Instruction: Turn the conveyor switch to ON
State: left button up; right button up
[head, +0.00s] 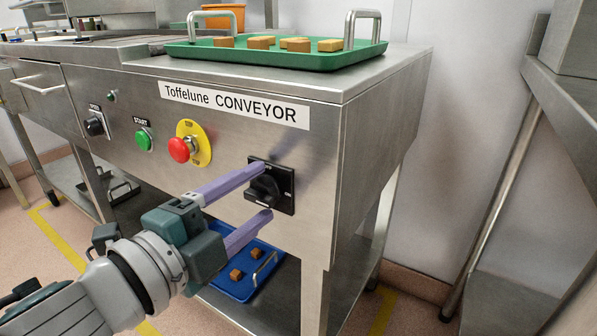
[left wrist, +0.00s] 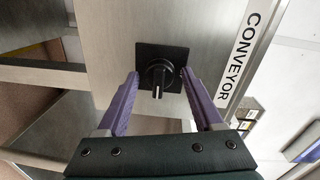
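The conveyor switch is a black rotary knob (head: 265,188) on a square black plate (head: 287,190), on the steel front panel below the "Toffelune CONVEYOR" label (head: 235,105). The plate's markings are too small to read. My left gripper (head: 265,192) is open, its purple fingertips above and below the knob in the head view. In the left wrist view the knob (left wrist: 160,74) sits between the spread fingers, with a gap on each side. Its light-marked grip points down towards the gripper body there. My right gripper is in neither view.
Left of the switch are a red stop button (head: 180,149) on a yellow plate, a green START button (head: 143,140) and another black knob (head: 95,125). A green tray (head: 275,57) with several brown pieces lies on top. A blue tray (head: 238,284) lies below.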

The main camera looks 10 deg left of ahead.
pick_arm(q)
jog(key=shift+o, duration=0.3)
jog(key=shift+s, duration=0.1)
jog(key=shift+s+a, duration=0.15)
jog(key=shift+s, duration=0.15)
jog(key=p+v, duration=0.1)
jog(key=v, duration=0.8)
jog(key=shift+p, duration=0.4)
jog(key=shift+r, duration=0.1)
